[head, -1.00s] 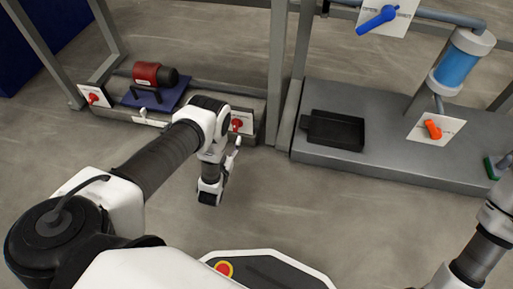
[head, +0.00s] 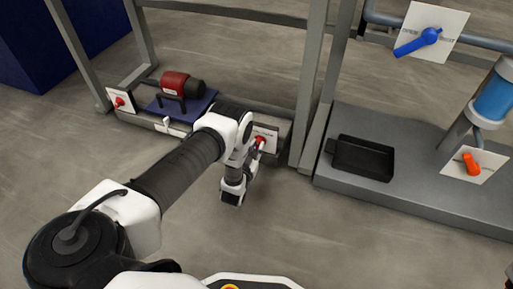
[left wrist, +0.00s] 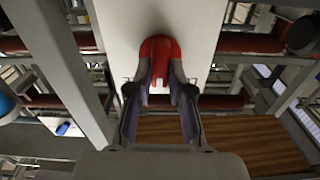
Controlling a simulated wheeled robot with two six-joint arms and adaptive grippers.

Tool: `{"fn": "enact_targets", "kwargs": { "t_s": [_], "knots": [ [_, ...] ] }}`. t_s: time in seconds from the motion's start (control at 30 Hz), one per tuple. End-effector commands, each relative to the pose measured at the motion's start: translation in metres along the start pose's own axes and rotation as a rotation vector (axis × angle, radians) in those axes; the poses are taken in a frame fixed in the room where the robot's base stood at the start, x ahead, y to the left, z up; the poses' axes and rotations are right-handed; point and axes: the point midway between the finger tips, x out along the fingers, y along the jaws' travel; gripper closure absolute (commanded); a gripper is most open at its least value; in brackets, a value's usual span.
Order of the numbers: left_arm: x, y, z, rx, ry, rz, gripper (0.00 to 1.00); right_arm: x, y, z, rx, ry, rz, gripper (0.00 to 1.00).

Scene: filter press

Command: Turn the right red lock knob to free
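The right red lock knob (head: 261,140) sits on a white plate (head: 267,131) at the right end of the low frame. In the left wrist view the red knob (left wrist: 160,62) is near the middle, its lever pointing down the picture. My left gripper (left wrist: 162,80) has one finger on each side of this lever. I cannot tell whether the fingers press on it or stand slightly apart. In the head view my left gripper (head: 259,149) is at the knob, partly hidden by my wrist. My right gripper is not in view.
Another red knob (head: 119,102) is on the frame's left plate. A red and black cylinder (head: 181,85) lies on a blue base between them. A grey post stands just right of the right knob. A black tray (head: 362,158) and an orange handle (head: 471,165) are farther right.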

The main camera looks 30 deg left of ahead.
Motion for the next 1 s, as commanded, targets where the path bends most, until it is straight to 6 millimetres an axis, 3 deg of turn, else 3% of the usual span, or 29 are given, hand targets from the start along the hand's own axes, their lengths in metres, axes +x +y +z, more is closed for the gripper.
{"fn": "enact_targets", "kwargs": {
  "t_s": [0.47,1.0],
  "knots": [
    [0.0,0.0,-0.001,0.039,0.0,0.0,1.0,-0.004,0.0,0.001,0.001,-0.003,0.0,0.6],
    [0.0,0.002,-0.001,0.387,0.0,-0.001,1.0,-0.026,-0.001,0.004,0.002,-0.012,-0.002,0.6]
  ]
}}
